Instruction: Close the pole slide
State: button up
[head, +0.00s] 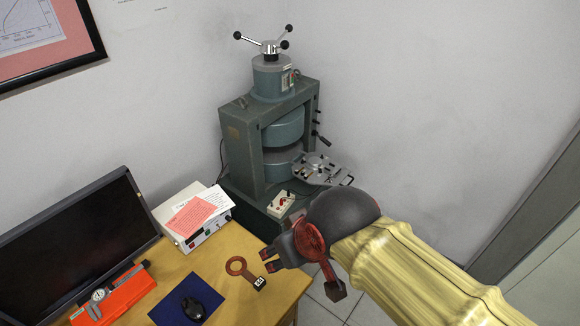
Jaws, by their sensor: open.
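A green-grey magnet (245,135) with two round pole pieces stands against the wall in the head view. A light grey slide plate (335,178) with a round fitting on it sticks out to the right from the gap between the poles. How far it reaches into the gap is hard to see. My gripper (267,260) is open and empty, its dark fingers pointing left over the right part of the desk. It is below and left of the slide, apart from it. My wrist and arm come in from the lower right, close below the slide's outer end.
The wooden desk (228,252) holds a brown ring-shaped paddle (236,265), a mouse (192,308) on a blue mat, a monitor (80,235), an orange case (112,297) and a white box (205,232). A small switch box (281,204) sits before the magnet. Bare wall lies right of the magnet.

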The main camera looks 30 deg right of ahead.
aim_at(336, 173)
jog(key=z, duration=1.25)
